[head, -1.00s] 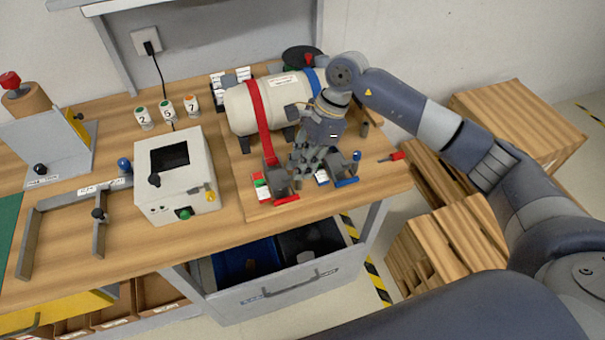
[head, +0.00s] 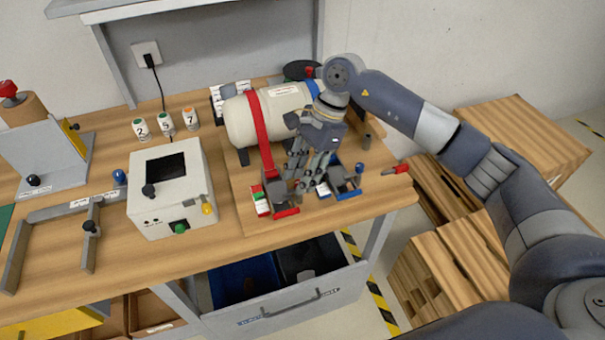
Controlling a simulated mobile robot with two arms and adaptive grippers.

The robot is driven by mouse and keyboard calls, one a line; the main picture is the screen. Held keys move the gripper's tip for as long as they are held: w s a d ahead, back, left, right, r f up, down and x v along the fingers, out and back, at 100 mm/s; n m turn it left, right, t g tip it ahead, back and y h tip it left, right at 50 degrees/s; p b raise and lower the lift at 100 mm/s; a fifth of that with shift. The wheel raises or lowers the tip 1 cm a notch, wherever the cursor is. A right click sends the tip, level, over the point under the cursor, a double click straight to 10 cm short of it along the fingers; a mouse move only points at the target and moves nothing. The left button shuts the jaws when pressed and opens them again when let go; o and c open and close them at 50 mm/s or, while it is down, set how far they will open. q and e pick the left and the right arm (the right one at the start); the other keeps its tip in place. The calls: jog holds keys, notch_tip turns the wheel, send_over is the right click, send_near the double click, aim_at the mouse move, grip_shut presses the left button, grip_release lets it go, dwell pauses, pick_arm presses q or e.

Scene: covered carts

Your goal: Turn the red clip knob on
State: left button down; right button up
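The red clip (head: 272,190) is a dark grey block with a red bar along its front, at the lower end of the red strap (head: 261,128) over the cream tank (head: 240,118). A small red and green label lies beside it on the left. Its knob is hard to make out. My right gripper (head: 303,184) points down just right of the red clip, between it and the blue clip (head: 346,184). Its fingers overlap the red clip's right side in the picture; contact and finger opening cannot be told. My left gripper is not in view.
A white box with a dark screen (head: 170,207) stands left of the tank. Three numbered cups (head: 166,124) stand behind it. A red-handled tool (head: 396,169) lies near the right table edge. An open drawer (head: 290,300) is below the front edge.

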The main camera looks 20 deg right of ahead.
dwell(0.3)
jog(key=v, duration=1.2)
jog(key=shift+f, duration=0.1)
